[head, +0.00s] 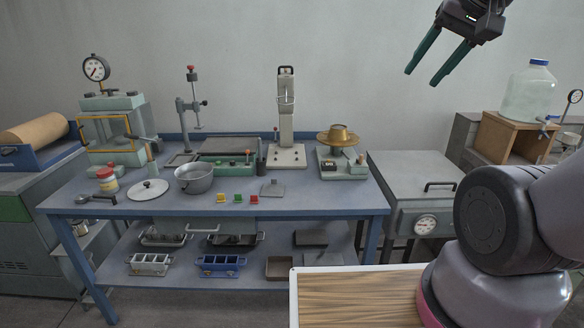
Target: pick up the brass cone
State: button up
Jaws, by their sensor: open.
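The brass cone (339,132) shows in the head view as a short golden form, at the right end of the blue bench. It seems to sit upright on a round brass plate (323,139) on top of a small grey and green device; where cone and plate meet is hard to make out. My gripper (422,77) is open and empty, high at the upper right, with its two dark green fingers pointing down and left. It is well apart from the cone, above and to its right in the picture.
A tall grey stand (286,120) is close left of the cone. A grey pot (195,179) and small coloured blocks (238,198) lie further left on the bench (310,203). A grey cabinet (410,178) and a water jug (530,92) stand right. The bench's front right is clear.

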aim_at(334, 134)
jog(key=i+l, duration=0.1)
jog(key=i, duration=0.5)
jog(key=i+l, duration=0.1)
jog(key=i, duration=0.55)
